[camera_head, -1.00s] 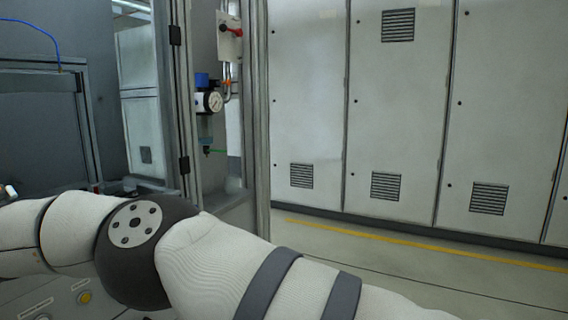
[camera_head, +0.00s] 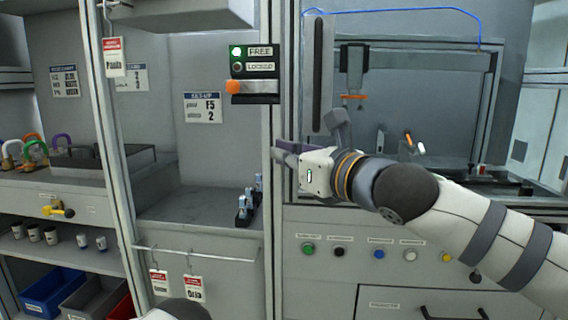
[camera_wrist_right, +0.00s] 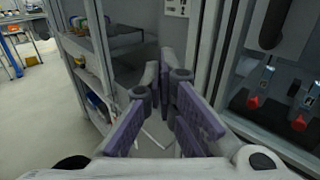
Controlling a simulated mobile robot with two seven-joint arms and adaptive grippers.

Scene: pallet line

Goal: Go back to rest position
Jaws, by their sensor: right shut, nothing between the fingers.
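My right gripper (camera_head: 284,152) reaches in from the right in the head view, white with purple finger pads. It is shut and empty, in front of the frame post between the grey shelf bay and the machine bay. In the right wrist view its purple-padded fingers (camera_wrist_right: 168,100) show nothing held between them. A rounded white part of mine shows at the bottom edge of the head view. My left gripper is not in view.
A FREE/LOCKED panel (camera_head: 254,73) with an orange-tipped handle is above the right gripper. A button row (camera_head: 344,251) is below the arm. The wrist view shows open floor (camera_wrist_right: 40,100) at left.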

